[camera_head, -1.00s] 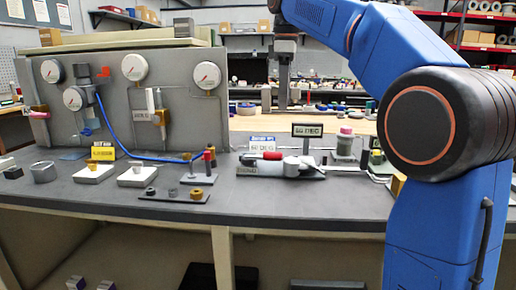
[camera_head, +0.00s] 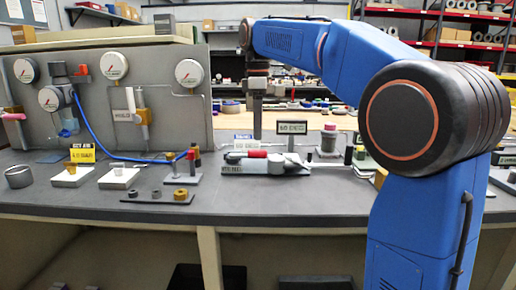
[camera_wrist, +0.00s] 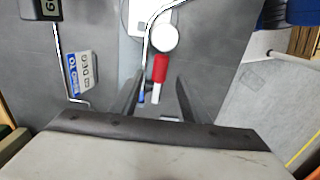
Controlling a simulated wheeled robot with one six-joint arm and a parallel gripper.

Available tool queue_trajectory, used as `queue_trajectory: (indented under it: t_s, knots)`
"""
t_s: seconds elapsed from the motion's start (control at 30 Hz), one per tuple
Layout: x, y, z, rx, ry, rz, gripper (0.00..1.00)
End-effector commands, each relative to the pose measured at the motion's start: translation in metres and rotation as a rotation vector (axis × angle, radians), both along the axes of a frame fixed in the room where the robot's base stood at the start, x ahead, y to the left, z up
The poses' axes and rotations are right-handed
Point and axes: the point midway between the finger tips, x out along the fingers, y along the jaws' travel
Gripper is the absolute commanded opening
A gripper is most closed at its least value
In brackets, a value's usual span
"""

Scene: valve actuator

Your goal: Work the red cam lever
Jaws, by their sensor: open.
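The red-gripped lever (camera_head: 257,153) lies on a grey and white fixture (camera_head: 238,164) on the bench. In the wrist view the red grip (camera_wrist: 160,67) has a white end below it and a round white hub (camera_wrist: 164,38) above it. My gripper (camera_head: 257,136) points down above the fixture, and its two fingers (camera_wrist: 158,92) are apart, one on each side of the line of the lever. Nothing is held. The height left between fingertips and lever is hard to tell.
A small display (camera_head: 292,128) stands behind the fixture. A blue-and-white sign (camera_wrist: 80,73) is left of my fingers in the wrist view. A pink-topped part (camera_head: 328,140) stands to the right. A gauge panel (camera_head: 160,110) with a blue hose is at left.

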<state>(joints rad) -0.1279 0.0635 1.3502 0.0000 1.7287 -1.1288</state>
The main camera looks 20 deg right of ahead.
Motion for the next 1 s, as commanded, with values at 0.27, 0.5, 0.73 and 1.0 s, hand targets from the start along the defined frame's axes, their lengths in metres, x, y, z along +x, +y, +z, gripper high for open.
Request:
queue_trajectory:
  t_s: [0.27,0.5,0.73,1.0]
  knots:
    - [-0.001,0.000,-0.045,0.000,0.001,0.000,0.42]
    - [0.000,0.000,-0.064,0.000,-0.001,0.000,0.42]
    - [0.000,0.000,-0.067,0.000,-0.001,0.000,0.42]
    - [0.000,0.000,-0.067,0.000,-0.001,0.000,0.04]
